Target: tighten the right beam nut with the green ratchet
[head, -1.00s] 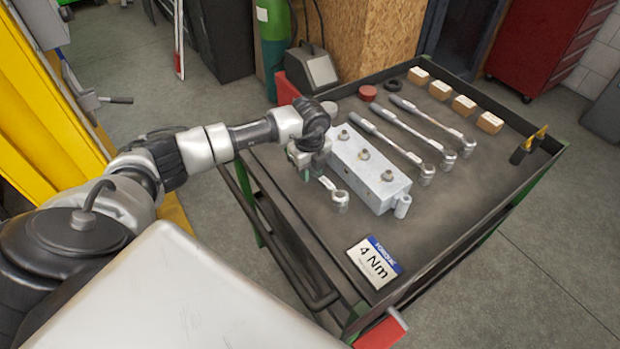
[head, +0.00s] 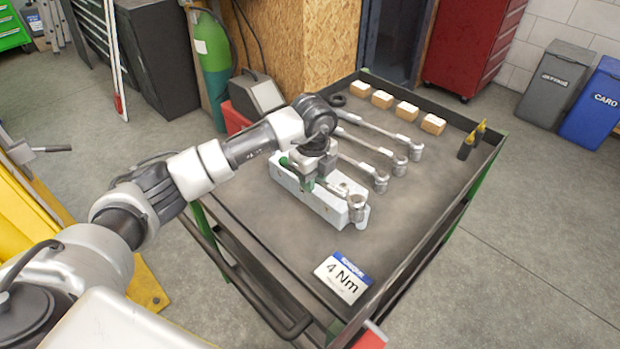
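The grey beam block (head: 325,208) lies on the cart, partly hidden by my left arm and gripper. My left gripper (head: 308,178) is above the beam, closed around the green ratchet, whose green handle end (head: 285,161) sticks out to the left. The ratchet's metal head (head: 355,203) reaches toward the beam's right end. A nut (head: 343,188) shows on the beam's top near that end, close to the ratchet. I cannot tell whether the head sits on a nut. The other nuts are hidden. My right gripper is not in view.
Several long wrenches (head: 380,135) lie behind the beam. Small boxes (head: 408,111) line the cart's back. A "4 Nm" sign (head: 343,277) lies at the front.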

